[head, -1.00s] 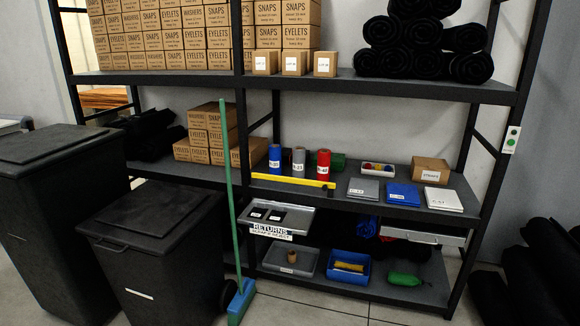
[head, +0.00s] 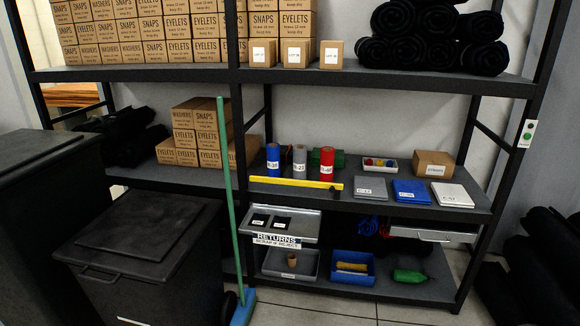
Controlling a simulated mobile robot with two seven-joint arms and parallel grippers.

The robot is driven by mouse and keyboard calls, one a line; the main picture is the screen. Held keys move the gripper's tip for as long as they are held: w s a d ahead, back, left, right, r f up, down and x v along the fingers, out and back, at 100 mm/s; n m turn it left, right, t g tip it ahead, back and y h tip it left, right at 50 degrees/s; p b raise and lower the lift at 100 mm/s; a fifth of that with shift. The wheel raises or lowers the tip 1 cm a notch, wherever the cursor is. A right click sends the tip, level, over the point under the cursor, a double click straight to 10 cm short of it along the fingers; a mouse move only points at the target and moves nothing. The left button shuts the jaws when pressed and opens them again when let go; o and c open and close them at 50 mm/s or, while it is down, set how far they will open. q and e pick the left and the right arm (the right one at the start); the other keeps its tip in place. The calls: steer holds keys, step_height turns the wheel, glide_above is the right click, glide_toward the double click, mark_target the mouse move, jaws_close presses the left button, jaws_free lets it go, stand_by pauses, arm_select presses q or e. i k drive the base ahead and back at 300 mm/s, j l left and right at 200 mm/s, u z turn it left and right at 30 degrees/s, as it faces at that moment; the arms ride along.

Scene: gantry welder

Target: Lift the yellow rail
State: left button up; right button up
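The yellow rail (head: 292,183) is a long thin bar lying along the front edge of the middle shelf (head: 440,202). A small dark part shows near its right end. It lies in front of the blue, grey and red rolls, and its left end is close to the green broom handle. Neither of my grippers is in the head view.
A green broom (head: 226,190) leans upright at the rail's left. Blue (head: 273,155), grey (head: 299,155) and red (head: 327,160) rolls stand behind the rail. Black bins (head: 150,230) block the left floor. A returns tray (head: 290,213) sits below the rail. Flat packs (head: 411,190) lie at right.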

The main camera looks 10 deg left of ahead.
mark_target(332, 187)
steer(key=i+j, duration=0.15)
steer(key=j, duration=0.2)
steer(key=i+j, duration=0.15)
steer(key=j, duration=0.25)
steer(key=i+j, duration=0.1)
steer(key=j, duration=0.25)
